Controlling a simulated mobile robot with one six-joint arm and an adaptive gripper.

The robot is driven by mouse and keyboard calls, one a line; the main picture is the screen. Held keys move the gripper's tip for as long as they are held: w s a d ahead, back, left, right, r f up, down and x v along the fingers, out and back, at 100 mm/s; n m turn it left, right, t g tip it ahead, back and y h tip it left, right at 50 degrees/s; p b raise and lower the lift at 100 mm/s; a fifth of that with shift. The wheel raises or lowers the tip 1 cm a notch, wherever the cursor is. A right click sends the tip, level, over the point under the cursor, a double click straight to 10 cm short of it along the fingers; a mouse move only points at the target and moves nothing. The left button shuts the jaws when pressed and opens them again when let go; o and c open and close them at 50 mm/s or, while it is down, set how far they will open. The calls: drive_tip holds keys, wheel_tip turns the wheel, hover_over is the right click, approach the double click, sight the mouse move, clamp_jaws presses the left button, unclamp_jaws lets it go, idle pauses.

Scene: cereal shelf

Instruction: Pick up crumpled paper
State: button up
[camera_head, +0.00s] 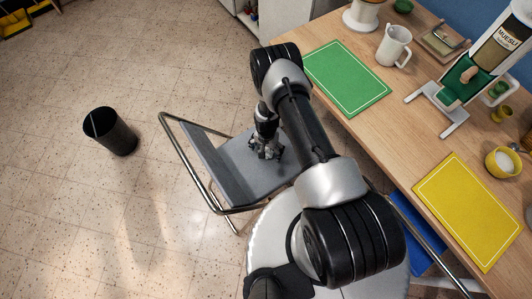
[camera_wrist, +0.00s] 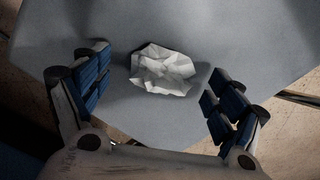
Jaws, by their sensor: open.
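The crumpled paper (camera_wrist: 163,70) is a white, creased wad lying on a grey flat surface in the wrist view. My gripper (camera_wrist: 156,92) is open, with one blue-padded finger to the left of the paper and one to the right. The fingers do not appear to touch it. In the head view my gripper (camera_head: 265,150) points down over the grey seat of a chair (camera_head: 225,160) with metal tube legs. The paper cannot be made out there, as my arm and gripper cover that spot.
A black bin (camera_head: 112,133) stands on the tiled floor at the left. A wooden table (camera_head: 405,125) runs along the right, with a green mat (camera_head: 347,77), a yellow mat (camera_head: 468,210), a white mug (camera_head: 394,45) and a muesli dispenser (camera_head: 480,70). The floor between bin and chair is clear.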

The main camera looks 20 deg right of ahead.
drive_tip(key=shift+c, duration=0.3)
drive_tip(key=c, duration=0.7)
